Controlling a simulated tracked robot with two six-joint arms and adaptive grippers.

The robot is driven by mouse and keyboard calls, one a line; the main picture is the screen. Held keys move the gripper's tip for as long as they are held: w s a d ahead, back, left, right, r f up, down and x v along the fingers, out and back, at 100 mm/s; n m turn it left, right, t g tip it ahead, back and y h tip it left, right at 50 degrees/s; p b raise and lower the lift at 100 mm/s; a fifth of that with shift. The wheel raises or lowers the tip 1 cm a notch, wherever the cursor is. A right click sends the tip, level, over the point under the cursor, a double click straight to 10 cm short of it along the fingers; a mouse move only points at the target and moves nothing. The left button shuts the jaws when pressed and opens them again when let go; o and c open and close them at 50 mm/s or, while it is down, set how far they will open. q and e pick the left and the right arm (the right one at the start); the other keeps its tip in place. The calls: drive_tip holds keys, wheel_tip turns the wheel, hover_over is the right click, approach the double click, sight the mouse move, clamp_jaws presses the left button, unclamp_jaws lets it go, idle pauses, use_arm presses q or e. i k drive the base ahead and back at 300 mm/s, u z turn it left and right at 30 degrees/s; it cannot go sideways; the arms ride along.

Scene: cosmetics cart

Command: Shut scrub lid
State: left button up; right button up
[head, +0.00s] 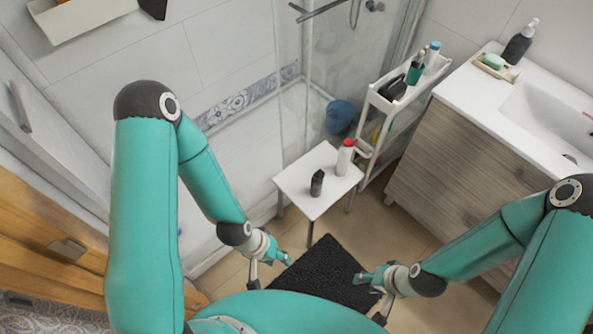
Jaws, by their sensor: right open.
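I cannot tell for sure which item is the scrub, and no lid is clearly made out at this size. A small dark bottle (317,183) stands upright on the white stool (307,205). A white bottle with a red cap (345,157) stands upright near the stool's right corner. My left gripper (270,271) is open and empty, below and in front of the stool in the picture. My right gripper (371,298) is open and empty over the right side of the dark mat (318,275). Neither gripper touches the bottles.
A narrow white cart (408,98) with several cosmetics stands behind the stool. A vanity with a white sink (560,110) is at right, holding a soap dish (495,67) and a dark pump bottle (520,42). A glass shower (315,85) lies behind. Floor around the mat is clear.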

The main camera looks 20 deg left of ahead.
sight(321, 173)
drive_tip(key=u, duration=0.25)
drive_tip(key=i, duration=1.05)
drive_tip(key=z, duration=0.25)
